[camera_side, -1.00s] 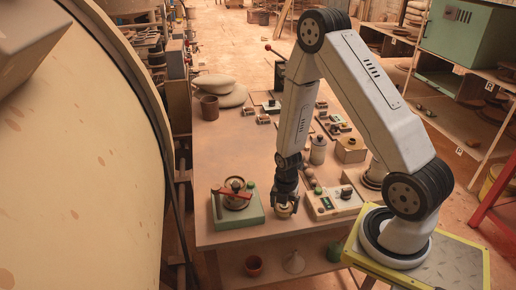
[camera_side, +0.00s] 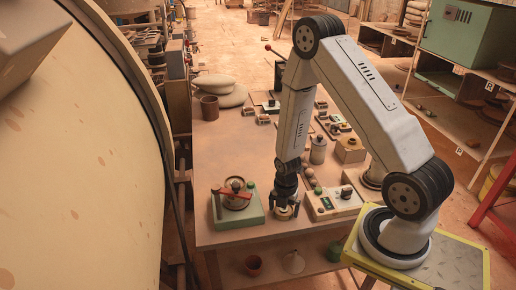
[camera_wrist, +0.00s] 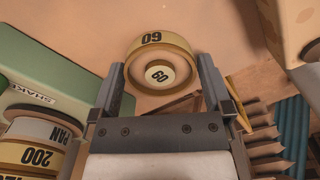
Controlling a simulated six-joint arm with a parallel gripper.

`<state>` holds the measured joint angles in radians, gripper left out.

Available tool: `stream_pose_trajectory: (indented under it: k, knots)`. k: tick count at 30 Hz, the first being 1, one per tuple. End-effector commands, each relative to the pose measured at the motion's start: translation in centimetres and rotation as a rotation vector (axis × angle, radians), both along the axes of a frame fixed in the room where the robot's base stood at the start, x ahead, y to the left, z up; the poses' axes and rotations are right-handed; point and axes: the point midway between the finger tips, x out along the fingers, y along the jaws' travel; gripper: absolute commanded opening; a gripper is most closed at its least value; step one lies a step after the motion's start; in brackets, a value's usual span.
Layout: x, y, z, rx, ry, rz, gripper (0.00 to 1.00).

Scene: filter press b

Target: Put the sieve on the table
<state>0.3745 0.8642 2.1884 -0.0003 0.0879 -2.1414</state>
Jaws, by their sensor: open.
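The sieve (camera_wrist: 162,62) is a round, tan ring marked 60. In the wrist view it stands on the table (camera_wrist: 85,28) between the two fingers of my gripper (camera_wrist: 163,88). The fingers are open, one on each side of it, and a small gap shows on both sides. In the side view my gripper (camera_side: 285,205) points down near the table's front edge, with the sieve (camera_side: 284,213) low between its fingers.
A green shaker base (camera_side: 238,212) with a red lever and stacked rings stands left of my gripper. A pale control box (camera_side: 333,204) stands close on the right. A brown pot (camera_side: 209,108) and stones are farther back. The table front edge is near.

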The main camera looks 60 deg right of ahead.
Motion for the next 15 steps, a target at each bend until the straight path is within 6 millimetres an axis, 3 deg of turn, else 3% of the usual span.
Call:
stream_pose_trajectory:
  k: [8,15]
  knots:
    - [0.0,0.0,0.8,0.0,0.0,0.0,1.0]
    - [0.0,0.0,2.7,-0.001,-0.001,0.0,1.0]
